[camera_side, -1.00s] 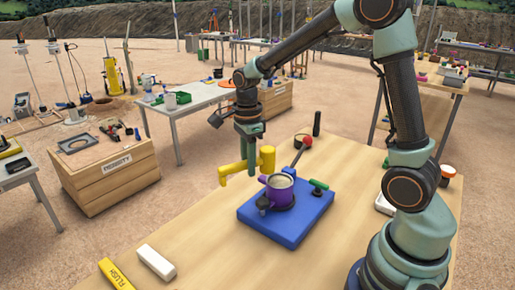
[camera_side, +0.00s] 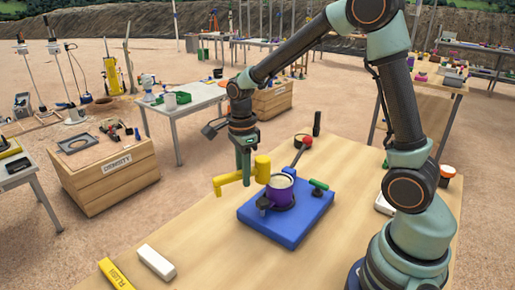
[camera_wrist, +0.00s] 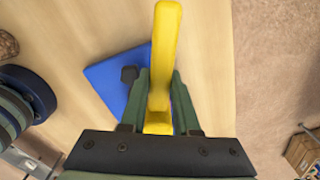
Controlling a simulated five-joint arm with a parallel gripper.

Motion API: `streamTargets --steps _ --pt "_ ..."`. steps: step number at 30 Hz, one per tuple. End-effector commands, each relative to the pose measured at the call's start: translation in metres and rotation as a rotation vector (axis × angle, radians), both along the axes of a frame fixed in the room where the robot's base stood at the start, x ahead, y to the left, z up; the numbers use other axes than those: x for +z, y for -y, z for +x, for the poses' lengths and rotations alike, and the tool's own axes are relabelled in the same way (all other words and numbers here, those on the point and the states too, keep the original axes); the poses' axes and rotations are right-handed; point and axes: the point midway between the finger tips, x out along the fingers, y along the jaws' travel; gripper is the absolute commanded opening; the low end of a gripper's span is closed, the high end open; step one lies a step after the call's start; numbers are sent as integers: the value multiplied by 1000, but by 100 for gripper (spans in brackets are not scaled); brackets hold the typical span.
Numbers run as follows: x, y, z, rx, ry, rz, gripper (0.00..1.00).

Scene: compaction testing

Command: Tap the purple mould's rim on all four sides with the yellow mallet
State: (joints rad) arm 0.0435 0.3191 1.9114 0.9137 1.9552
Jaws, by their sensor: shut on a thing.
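The purple mould (camera_side: 279,196) stands upright on a blue base plate (camera_side: 254,226), filled with pale material up to its rim. My gripper (camera_side: 245,172) is shut on the yellow mallet (camera_side: 228,180) and holds it above the table, at the left of the mould. The mallet's thick head (camera_side: 263,168) is beside the rim's upper left side; I cannot tell whether they touch. In the wrist view the mallet (camera_wrist: 163,55) stands out between my gripper's fingers (camera_wrist: 161,85). The blue plate (camera_wrist: 105,78) lies beyond, and the mould is hidden there.
A green-handled tool (camera_side: 318,185) is at the plate's right side. A dark upright cylinder (camera_side: 316,124) and a red-topped container (camera_side: 302,140) stand behind. A white block (camera_side: 156,262) and a yellow bar (camera_side: 116,274) lie at the front left.

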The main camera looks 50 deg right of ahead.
Motion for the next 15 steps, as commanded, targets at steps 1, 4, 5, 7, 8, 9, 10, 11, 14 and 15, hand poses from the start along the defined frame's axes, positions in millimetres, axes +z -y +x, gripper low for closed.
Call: streamTargets --steps 1,4,5,7,8,9,10,11,14,15 --pt "-3 0 1 0 2 0 0" --pt "-1 0 0 0 3 0 0" --pt "-1 0 -1 0 3 0 0" --pt "2 0 -5 0 3 0 0" --pt "3 0 -8 0 4 0 0" --pt "5 0 -12 0 4 0 0" --pt "7 0 -15 0 4 0 0" --pt "8 0 -18 0 4 0 0" --pt "13 0 -28 0 4 0 0" --pt "14 0 -32 0 4 -1 0"
